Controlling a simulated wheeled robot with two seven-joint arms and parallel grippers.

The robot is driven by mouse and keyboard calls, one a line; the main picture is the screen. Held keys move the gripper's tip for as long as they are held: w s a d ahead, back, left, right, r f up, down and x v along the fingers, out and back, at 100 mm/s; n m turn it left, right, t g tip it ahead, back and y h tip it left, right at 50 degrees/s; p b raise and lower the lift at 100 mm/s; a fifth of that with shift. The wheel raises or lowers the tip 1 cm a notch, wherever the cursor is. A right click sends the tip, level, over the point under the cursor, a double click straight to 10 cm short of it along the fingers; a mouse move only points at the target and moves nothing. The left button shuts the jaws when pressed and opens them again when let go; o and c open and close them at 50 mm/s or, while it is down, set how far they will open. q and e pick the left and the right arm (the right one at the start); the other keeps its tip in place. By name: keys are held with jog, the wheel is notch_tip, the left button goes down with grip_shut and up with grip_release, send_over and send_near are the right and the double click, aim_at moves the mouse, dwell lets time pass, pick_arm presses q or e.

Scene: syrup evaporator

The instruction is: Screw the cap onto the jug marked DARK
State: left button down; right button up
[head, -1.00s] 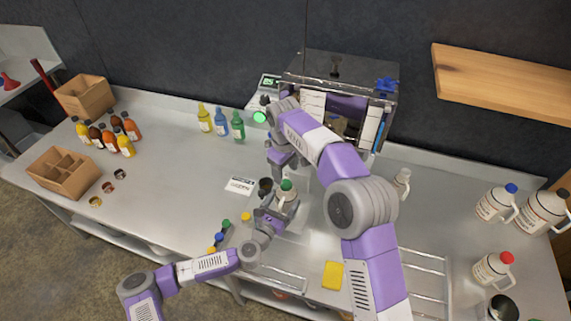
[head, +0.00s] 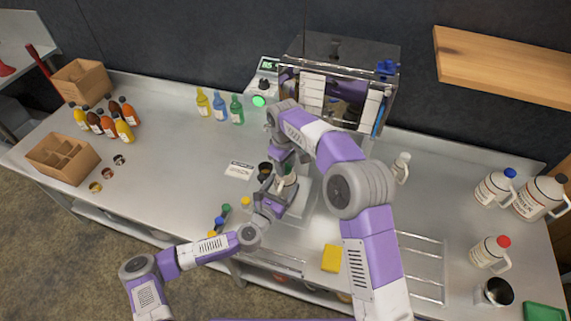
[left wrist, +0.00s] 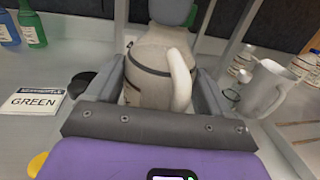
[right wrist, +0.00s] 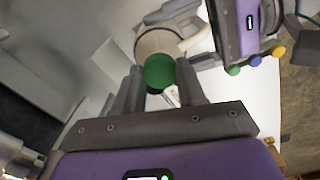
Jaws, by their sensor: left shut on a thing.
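A pale jug (left wrist: 143,72) with a loop handle stands upright, seen close in the left wrist view. My left gripper (left wrist: 160,85) is shut around its body. A green cap (right wrist: 159,72) sits at the top of the jug (right wrist: 150,42) in the right wrist view. My right gripper (right wrist: 161,82) points down at the cap, one finger on each side, fingers apart. Whether the fingers touch the cap is hard to see. In the head view both grippers meet at the jug (head: 291,183) and hide most of it. Its marking is not readable.
A card reading GREEN (left wrist: 33,102) lies left of the jug. Several small coloured caps (head: 220,220) lie near the front edge. A yellow sponge (head: 332,258) and more jugs (head: 490,252) are to the right.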

jog(key=c, duration=0.4)
jog(key=o, duration=1.3)
jog(key=shift+c, duration=0.2)
notch_tip(320, 180, up, 12)
jog(key=shift+s, duration=0.15)
jog(key=shift+a, duration=0.1)
pick_arm(q)
grip_release()
